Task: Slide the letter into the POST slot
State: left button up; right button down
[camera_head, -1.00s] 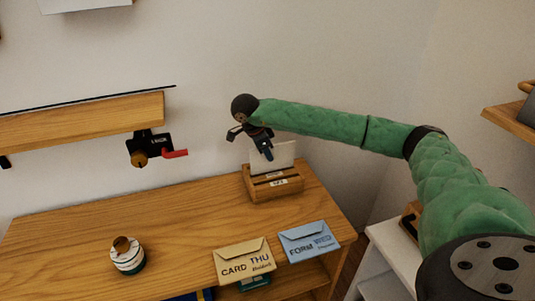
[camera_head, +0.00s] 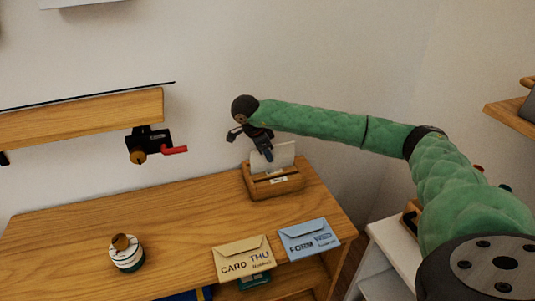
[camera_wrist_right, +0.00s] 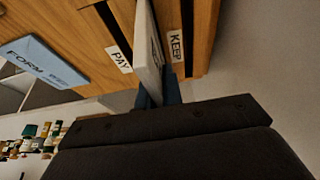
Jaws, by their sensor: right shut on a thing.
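The white letter (camera_head: 284,156) stands over the wooden slotted box (camera_head: 290,187) at the back right of the desk. My right gripper (camera_head: 262,152) is shut on it from above. In the right wrist view, the letter (camera_wrist_right: 148,45) runs between my fingertips (camera_wrist_right: 159,92) to the box top (camera_wrist_right: 202,38), between the PAY label (camera_wrist_right: 118,60) and the KEEP label (camera_wrist_right: 175,46). A POST label cannot be made out, and the letter's lower edge is hidden, so I cannot tell how deep it sits. My left gripper is out of view.
A tan CARD THU envelope (camera_head: 243,258) and a blue FORM WED envelope (camera_head: 309,239) lie at the desk's front right. A striped round object (camera_head: 127,255) stands left of them. A wooden shelf (camera_head: 80,121) with a red-handled device (camera_head: 150,144) hangs above. The desk's middle is clear.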

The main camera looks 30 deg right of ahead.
jog(key=shift+f+b, duration=0.4)
jog(key=shift+f, duration=0.25)
jog(key=c, duration=1.5)
grip_release()
jog(key=shift+r, duration=0.1)
jog(key=b+v, duration=0.1)
jog(key=v, duration=0.4)
jog(key=shift+a+r, duration=0.15)
jog(key=shift+r, duration=0.05)
jog(key=shift+v, duration=1.1)
